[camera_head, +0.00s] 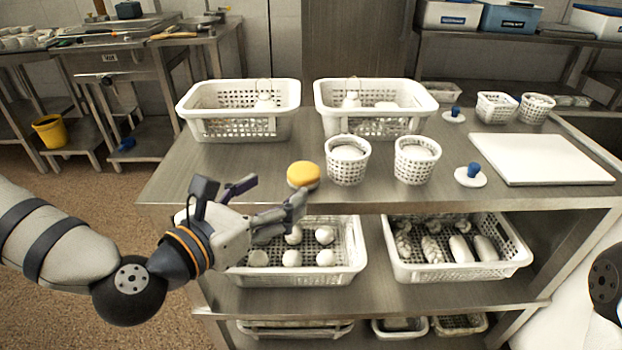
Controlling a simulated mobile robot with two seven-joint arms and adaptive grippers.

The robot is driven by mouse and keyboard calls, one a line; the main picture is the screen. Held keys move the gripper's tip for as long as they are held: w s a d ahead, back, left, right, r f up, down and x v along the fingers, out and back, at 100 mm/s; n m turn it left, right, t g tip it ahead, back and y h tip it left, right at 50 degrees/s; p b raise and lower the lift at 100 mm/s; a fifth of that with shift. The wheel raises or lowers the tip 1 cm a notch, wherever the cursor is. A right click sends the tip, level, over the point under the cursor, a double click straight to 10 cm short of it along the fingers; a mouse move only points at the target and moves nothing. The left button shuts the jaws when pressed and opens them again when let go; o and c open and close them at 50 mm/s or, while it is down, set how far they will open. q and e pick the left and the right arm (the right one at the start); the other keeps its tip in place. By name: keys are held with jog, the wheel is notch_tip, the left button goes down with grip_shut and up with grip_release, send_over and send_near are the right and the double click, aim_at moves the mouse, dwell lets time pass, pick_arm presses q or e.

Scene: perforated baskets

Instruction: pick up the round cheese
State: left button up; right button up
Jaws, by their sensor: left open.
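The round cheese (303,175) is a yellow-orange disc. It shows near the front left part of the steel table top, left of a small round basket. My left gripper (277,197) reaches in from the left at the table's front edge. Its fingers are spread, one toward the upper left and one just below the cheese. Nothing is between the fingers. I cannot tell whether the near finger touches the cheese. My right gripper is not in view; only a dark part of my right arm shows at the right edge.
Two white perforated baskets (240,128) (374,126) stand at the back of the table top (240,170). Two small round baskets (347,168) (416,166) stand right of the cheese. A white board (541,160) lies at right. Baskets of white balls (350,262) and loaves (515,257) sit on the shelf below.

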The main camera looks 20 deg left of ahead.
aim_at(295, 178)
pick_arm(q)
jog(key=shift+x, duration=1.1)
jog(key=x, duration=0.5)
jog(key=shift+s, duration=0.1)
jog(key=c, duration=1.2)
